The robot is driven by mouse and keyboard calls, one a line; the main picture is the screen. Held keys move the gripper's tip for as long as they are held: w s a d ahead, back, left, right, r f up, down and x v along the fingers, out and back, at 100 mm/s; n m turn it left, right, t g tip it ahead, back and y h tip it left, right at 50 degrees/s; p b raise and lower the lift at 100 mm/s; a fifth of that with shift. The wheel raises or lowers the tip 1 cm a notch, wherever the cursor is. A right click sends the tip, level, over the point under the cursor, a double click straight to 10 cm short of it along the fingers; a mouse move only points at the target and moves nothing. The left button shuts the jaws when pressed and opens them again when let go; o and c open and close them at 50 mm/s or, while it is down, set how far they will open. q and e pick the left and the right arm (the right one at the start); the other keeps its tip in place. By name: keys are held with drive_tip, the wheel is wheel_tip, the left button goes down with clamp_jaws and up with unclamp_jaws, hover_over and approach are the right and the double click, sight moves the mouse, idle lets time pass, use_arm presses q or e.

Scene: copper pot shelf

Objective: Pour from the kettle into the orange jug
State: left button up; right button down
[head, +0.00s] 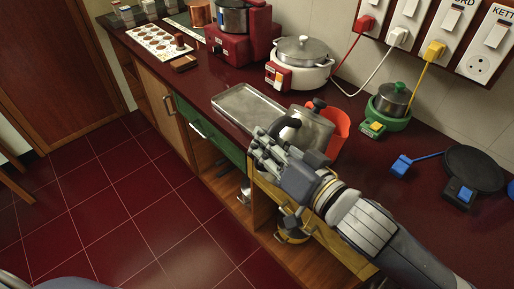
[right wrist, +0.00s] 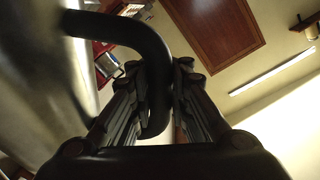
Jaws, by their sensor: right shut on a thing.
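The kettle (head: 312,128) is silver metal with a black lid knob and a black curved handle. It looks about upright by the counter's front edge; I cannot tell whether its base touches the counter. My right gripper (head: 268,152) is shut on its handle, in front of the body. In the right wrist view the black handle (right wrist: 150,50) runs down between the fingers (right wrist: 158,110), with the silver body (right wrist: 40,90) at left. The orange jug (head: 341,130) stands right behind the kettle, partly hidden by it. Its inside is not visible. My left gripper is not in view.
A metal tray (head: 240,104) lies left of the kettle. A white cooker (head: 299,70) stands behind, and a small pot on a green base (head: 391,104) to the right. A black hot plate (head: 474,170) is further right. Counter between jug and hot plate is mostly clear.

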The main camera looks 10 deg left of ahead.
drive_tip(key=w+d+r+m+p, duration=0.1)
drive_tip(key=r+p, duration=0.1)
drive_tip(key=r, duration=0.2)
drive_tip(key=w+r+m+p, duration=0.1)
drive_tip(key=r+p, duration=0.2)
drive_tip(key=r, duration=0.1)
drive_tip(key=w+d+r+m+p, duration=0.1)
drive_tip(key=w+r+p, duration=0.1)
drive_tip(key=r, duration=0.2)
drive_tip(key=shift+w+d+r+p, duration=0.1)
drive_tip(key=shift+d+r+p, duration=0.25)
drive_tip(key=shift+p, duration=0.05)
drive_tip(key=shift+w+d+r+m+p, duration=0.2)
drive_tip(key=shift+w+d+m+p, duration=0.25)
drive_tip(key=shift+m+p, duration=0.2)
drive_tip(key=shift+w+a, duration=0.1)
drive_tip(key=w+p, duration=0.1)
drive_tip(key=w+d+m+p, duration=0.1)
drive_tip(key=w+m+g+p, duration=0.1)
drive_tip(key=shift+w+d+r+p, duration=0.2)
drive_tip(key=shift+d+p, duration=0.15)
drive_tip(key=shift+d, duration=0.05)
